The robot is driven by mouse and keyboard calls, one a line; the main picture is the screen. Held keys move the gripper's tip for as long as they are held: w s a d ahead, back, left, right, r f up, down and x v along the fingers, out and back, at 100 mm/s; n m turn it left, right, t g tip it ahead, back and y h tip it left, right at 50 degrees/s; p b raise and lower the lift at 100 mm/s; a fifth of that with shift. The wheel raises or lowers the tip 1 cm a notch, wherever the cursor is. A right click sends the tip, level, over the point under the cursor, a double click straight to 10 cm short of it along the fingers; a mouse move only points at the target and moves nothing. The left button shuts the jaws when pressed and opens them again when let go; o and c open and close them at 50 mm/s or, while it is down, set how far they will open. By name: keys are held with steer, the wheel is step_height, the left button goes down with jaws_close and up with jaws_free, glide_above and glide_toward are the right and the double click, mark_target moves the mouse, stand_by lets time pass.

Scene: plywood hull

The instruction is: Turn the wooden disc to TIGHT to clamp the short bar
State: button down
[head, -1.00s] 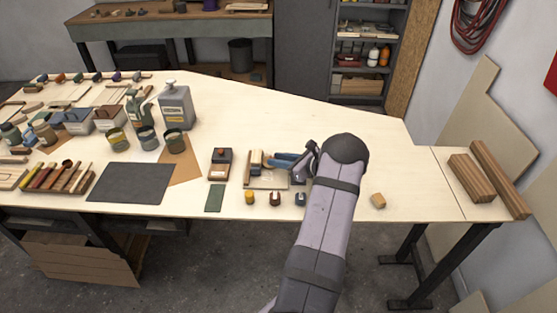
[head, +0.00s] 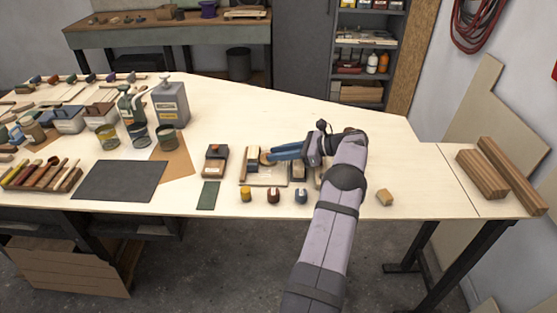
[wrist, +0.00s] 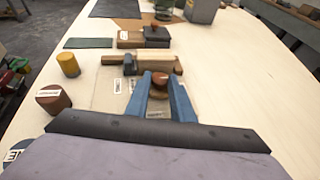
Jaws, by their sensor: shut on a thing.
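The wooden disc (wrist: 159,93), with a reddish-brown top, sits between the two blue fingers of my gripper (wrist: 160,87) in the wrist view. My gripper is shut on it from the side. In the head view the tan disc (head: 265,157) shows at the tips of the blue fingers (head: 270,155). A pale wooden bar (wrist: 155,61) lies just beyond the disc in the wrist view, beside a dark grey block (wrist: 130,64); I cannot tell whether the disc touches the bar. Small white labels (wrist: 131,84) lie around the disc, their words too small to read.
A yellow cylinder (head: 246,194), a brown one (head: 273,195) and a grey-blue one (head: 301,196) stand at the front edge.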

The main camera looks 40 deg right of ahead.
steer(key=shift+w+r, duration=0.1)
steer(key=shift+r, duration=0.1)
steer(key=c, duration=1.5)
jaws_free()
steer(key=shift+f, duration=0.1)
steer(key=shift+c, duration=0.2)
steer(key=shift+d, duration=0.1)
steer(key=b+v, duration=0.2)
steer(key=v, duration=0.3)
steer(key=shift+f, duration=0.1)
steer(key=shift+v, duration=1.2)
